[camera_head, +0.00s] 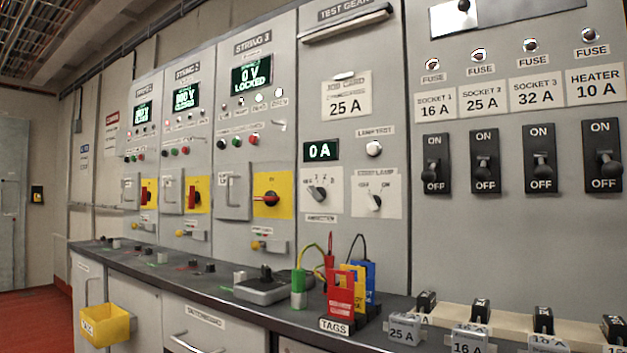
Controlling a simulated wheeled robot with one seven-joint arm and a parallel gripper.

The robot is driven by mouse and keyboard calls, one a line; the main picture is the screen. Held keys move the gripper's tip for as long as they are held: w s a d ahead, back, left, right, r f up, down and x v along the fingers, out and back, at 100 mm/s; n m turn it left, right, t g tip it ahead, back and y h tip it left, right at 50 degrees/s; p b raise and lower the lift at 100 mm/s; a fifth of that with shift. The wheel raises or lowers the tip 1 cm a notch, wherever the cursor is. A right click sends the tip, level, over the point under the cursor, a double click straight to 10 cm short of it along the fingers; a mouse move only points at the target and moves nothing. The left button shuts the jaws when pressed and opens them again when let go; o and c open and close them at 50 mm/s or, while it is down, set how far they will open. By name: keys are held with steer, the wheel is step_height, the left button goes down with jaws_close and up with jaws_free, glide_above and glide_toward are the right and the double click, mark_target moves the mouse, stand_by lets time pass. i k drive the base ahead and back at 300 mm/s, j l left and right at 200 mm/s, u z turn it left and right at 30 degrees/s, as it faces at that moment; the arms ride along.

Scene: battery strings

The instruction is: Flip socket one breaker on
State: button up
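The socket 1 breaker (437,164) is a black switch plate on the grey panel at the right, under the label "SOCKET 1 16 A" (435,106). It has ON marked at the top and OFF at the bottom. Its black lever hangs low, near the OFF mark, so it appears to be off. My gripper is not in view, and nothing touches the breaker.
Similar breakers for socket 2 (485,161), socket 3 (540,158) and the heater (602,157) stand to its right. Below, a dark counter (225,297) carries a tag rack (337,326) and several grey fuse blocks (404,329). The space before the breakers looks clear.

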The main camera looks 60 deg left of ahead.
mark_target(428, 175)
steer(key=u, duration=1.65)
steer(key=j, duration=0.3)
steer(key=i+j+u, duration=0.1)
steer(key=i+j, duration=0.05)
steer(key=j, duration=0.1)
